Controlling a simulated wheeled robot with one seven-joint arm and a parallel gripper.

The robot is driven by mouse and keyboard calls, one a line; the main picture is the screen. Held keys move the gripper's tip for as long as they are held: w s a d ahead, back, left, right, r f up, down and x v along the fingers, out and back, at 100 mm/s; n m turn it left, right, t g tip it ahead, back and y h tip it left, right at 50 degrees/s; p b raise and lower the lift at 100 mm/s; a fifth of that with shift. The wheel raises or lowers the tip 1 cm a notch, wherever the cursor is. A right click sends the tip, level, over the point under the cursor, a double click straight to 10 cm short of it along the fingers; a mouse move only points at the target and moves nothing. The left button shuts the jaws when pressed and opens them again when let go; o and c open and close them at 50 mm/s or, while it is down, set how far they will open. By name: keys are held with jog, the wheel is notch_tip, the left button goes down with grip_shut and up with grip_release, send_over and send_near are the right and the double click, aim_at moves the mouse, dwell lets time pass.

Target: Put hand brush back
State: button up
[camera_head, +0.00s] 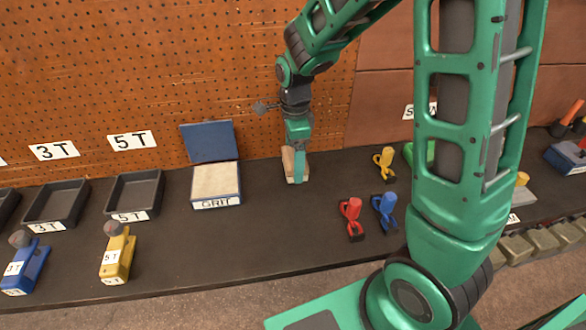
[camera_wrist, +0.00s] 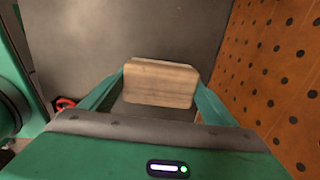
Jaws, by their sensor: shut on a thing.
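The hand brush (camera_head: 289,163), seen as a pale wooden block, is at the back of the dark bench near the pegboard. My gripper (camera_head: 298,168) points down over it and is shut on it. In the wrist view the wooden block (camera_wrist: 160,83) sits between the two green fingers of my gripper (camera_wrist: 160,95). Bristles do not show. I cannot tell whether the block touches the bench or is held just above it.
The open GRIT box (camera_head: 216,185) with its blue lid (camera_head: 208,141) stands left of the brush. Trays labelled 5T (camera_head: 135,192) and 3T (camera_head: 57,203) lie farther left. Red (camera_head: 351,218), blue (camera_head: 385,210) and yellow (camera_head: 384,163) clamps stand right. Bench in front is clear.

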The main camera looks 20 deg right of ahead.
jog(key=shift+f, duration=2.05)
jog(key=o, duration=1)
jog(key=shift+f, duration=0.1)
notch_tip(320, 180, up, 12)
jog(key=shift+r, duration=0.15)
jog(key=s+d+r+n, duration=0.3)
jog(key=s+d+n, duration=0.3)
jog(key=s+d, duration=0.45)
jog(key=s+d+n, duration=0.2)
jog(key=s, duration=0.3)
jog(key=s+d+n, duration=0.2)
jog(key=s+n, duration=0.1)
jog(key=s, duration=0.2)
jog(key=s+d+n, duration=0.2)
jog(key=s, duration=0.3)
jog(key=shift+s+d+f+n, duration=0.1)
jog(key=shift+s+d+n, duration=0.3)
